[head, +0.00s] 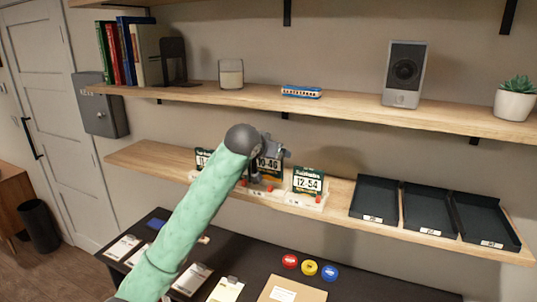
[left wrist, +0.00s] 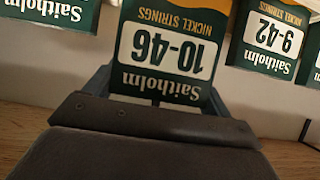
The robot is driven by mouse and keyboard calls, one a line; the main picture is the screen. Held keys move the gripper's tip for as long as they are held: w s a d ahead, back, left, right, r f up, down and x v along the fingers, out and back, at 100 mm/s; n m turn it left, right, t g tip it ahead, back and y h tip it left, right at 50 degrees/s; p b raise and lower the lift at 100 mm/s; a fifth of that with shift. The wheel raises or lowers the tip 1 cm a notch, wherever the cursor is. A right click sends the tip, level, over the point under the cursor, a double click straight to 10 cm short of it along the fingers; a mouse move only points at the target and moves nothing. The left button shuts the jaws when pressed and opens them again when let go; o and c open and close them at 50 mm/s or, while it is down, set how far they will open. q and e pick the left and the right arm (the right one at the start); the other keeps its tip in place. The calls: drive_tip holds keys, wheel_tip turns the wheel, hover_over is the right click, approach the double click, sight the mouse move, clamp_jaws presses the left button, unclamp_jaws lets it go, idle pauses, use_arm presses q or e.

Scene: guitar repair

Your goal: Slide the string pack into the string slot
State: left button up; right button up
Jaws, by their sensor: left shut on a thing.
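The 10-46 string pack (head: 270,164), dark green with a white label, is in my left gripper (head: 262,172) at the middle shelf. In the left wrist view the pack (left wrist: 165,48) appears upside down, with its near end between the dark jaws (left wrist: 150,115). A white holder with red parts (head: 262,192) is below the gripper; the gripper hides much of it, and I cannot tell whether the pack is in its slot. The 12-54 pack (head: 308,180) stands in a holder (head: 306,202) to the right. The 9-42 pack (left wrist: 272,38) is on the other side. My right gripper is out of view.
Three dark trays (head: 430,232) fill the shelf's right part. The dark desk (head: 370,283) below holds papers and red, yellow and blue discs.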

use_arm(q)
drive_tip(key=shift+w+d, duration=0.3)
drive_tip(key=shift+w, duration=0.4)
drive_tip(key=shift+w+d+f, duration=0.1)
drive_tip(key=shift+w, duration=0.05)
drive_tip(key=shift+f+b, duration=0.5)
drive_tip(key=shift+f, duration=1.6)
drive_tip(key=shift+f, duration=0.1)
drive_tip(key=o, duration=0.9)
drive_tip(key=shift+o, duration=0.2)
